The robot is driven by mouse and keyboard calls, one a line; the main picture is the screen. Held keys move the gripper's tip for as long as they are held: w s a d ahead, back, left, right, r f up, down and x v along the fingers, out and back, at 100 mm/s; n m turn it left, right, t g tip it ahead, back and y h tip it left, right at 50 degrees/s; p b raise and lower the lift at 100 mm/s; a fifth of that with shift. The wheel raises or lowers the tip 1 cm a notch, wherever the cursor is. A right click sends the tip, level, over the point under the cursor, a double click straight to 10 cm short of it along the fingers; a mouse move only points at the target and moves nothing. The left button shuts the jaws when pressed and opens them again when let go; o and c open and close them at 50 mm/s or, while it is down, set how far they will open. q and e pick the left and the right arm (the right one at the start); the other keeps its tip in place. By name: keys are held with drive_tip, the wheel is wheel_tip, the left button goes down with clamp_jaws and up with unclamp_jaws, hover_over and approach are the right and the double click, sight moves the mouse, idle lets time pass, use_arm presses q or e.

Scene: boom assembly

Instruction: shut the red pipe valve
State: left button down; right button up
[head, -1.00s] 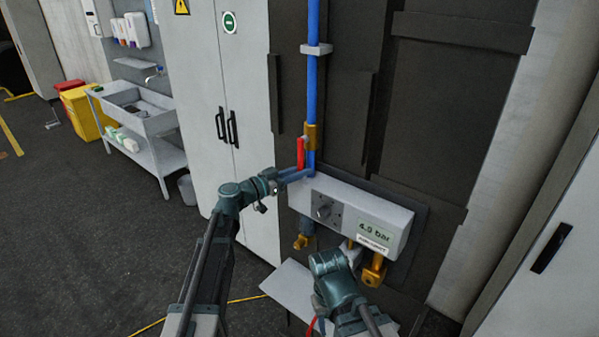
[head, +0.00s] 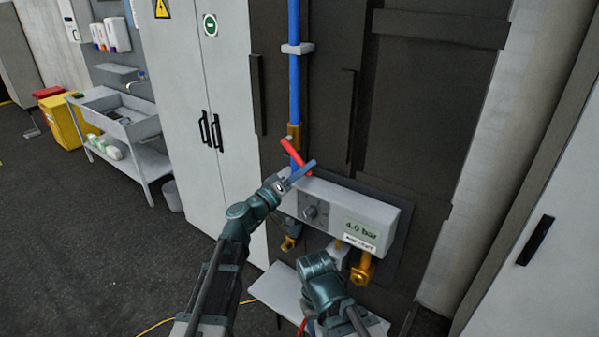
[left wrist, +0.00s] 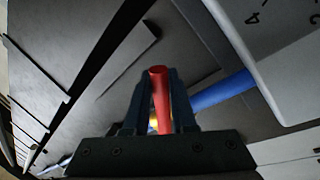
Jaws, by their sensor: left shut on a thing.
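The red valve handle (head: 290,150) sits on the brass valve (head: 293,131) of the blue upright pipe (head: 294,85). The handle is tilted, its upper end to the left and its lower end to the right. My left gripper (head: 306,171) is shut on the handle near its lower end. In the left wrist view the red handle (left wrist: 160,92) stands between the two dark fingers (left wrist: 160,105). A grey box (head: 345,208) below the pipe has a dial and a display reading 4.0 bar. My right arm is in front of the box's lower side; its fingers do not show.
Brass fittings (head: 362,271) hang below the box. A pale shelf (head: 275,291) is under it. Dark raised panels (head: 430,110) cover the wall to the right. A grey cabinet (head: 190,120) stands to the left, with a sink bench (head: 140,128) beyond it.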

use_arm(q)
drive_tip(key=shift+s+d+r+n+t+y+p, duration=0.15)
drive_tip(key=shift+s+d+r+n+t+p, duration=0.1)
drive_tip(key=shift+r+n, duration=0.3)
drive_tip(key=shift+s+d+r+n+t+y+p, duration=0.15)
drive_tip(key=shift+r+n+t, duration=0.15)
drive_tip(key=shift+n, duration=0.35)
drive_tip(key=r+n, duration=0.1)
drive_tip(key=r+n+t+p, duration=0.1)
drive_tip(key=n, duration=0.1)
drive_tip(key=shift+s+d, duration=0.15)
drive_tip(key=shift+d, duration=0.15)
drive_tip(key=shift+s+d+r+n+t+y+p, duration=0.1)
drive_tip(key=shift+r+n+t+y+p, duration=0.35)
drive_tip(key=shift+n, duration=0.8)
drive_tip(key=shift+r+n+t+y+p, duration=0.1)
drive_tip(key=shift+r+n+y+p, duration=0.6)
drive_tip(key=shift+n, duration=0.55)
drive_tip(key=c, duration=0.7)
unclamp_jaws()
